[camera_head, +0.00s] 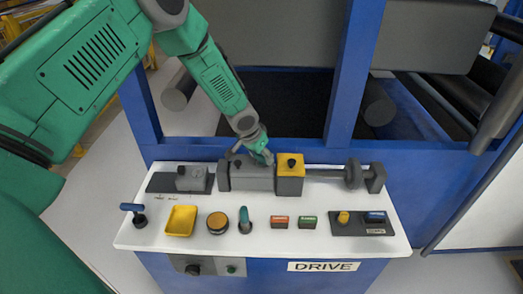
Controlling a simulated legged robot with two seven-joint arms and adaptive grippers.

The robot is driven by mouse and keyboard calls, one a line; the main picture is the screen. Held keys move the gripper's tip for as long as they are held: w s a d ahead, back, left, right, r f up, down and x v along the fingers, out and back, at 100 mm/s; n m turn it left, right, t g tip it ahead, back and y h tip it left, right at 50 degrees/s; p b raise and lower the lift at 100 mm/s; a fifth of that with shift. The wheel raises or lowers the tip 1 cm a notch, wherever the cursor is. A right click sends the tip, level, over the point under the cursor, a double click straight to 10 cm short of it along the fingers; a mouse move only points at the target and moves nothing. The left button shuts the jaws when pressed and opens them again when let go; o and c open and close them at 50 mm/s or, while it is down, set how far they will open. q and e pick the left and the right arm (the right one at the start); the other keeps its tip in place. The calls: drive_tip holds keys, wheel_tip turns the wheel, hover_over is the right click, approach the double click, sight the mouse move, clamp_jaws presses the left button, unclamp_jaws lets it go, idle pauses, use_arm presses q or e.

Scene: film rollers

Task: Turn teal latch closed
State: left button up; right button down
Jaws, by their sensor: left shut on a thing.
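A teal upright handle (245,218) with a dark base stands on the white panel, just right of the round orange button; it is the only clearly teal part I see on the panel. My left gripper (264,158) reaches down from the upper left to the back of the panel. It is at the grey block (250,180), beside the yellow-topped block (291,168), and apart from the teal handle. Its fingers are shut on a small part there, which is mostly hidden and too small to identify. My right gripper is not in view.
The white panel (295,252) also bears a blue-handled lever (132,209), a yellow tray (181,221), an orange button (217,222), red and green buttons, and a dark plate with switches. A grey shaft with a disc (353,174) lies at right. Blue frame posts (349,75) rise behind.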

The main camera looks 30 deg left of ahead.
use_arm(q)
drive_tip(key=shift+w+a+r+m+h, duration=0.1)
drive_tip(key=shift+m+h, duration=0.2)
drive_tip(key=shift+m, duration=0.6)
drive_tip(key=shift+m+h, duration=0.4)
drive_tip(key=shift+m, duration=0.6)
drive_tip(key=m+b, duration=0.2)
drive_tip(key=shift+a+f+m+g+h, duration=0.1)
drive_tip(key=shift+f+m+g+h, duration=0.2)
drive_tip(key=shift+g+h, duration=0.1)
drive_tip(key=shift+r+m+g+h+b, duration=0.2)
drive_tip(key=shift+m+g+h+b, duration=0.25)
drive_tip(key=shift+m+b, duration=1.15)
drive_tip(key=o, duration=1.2)
drive_tip(key=shift+c, duration=0.2)
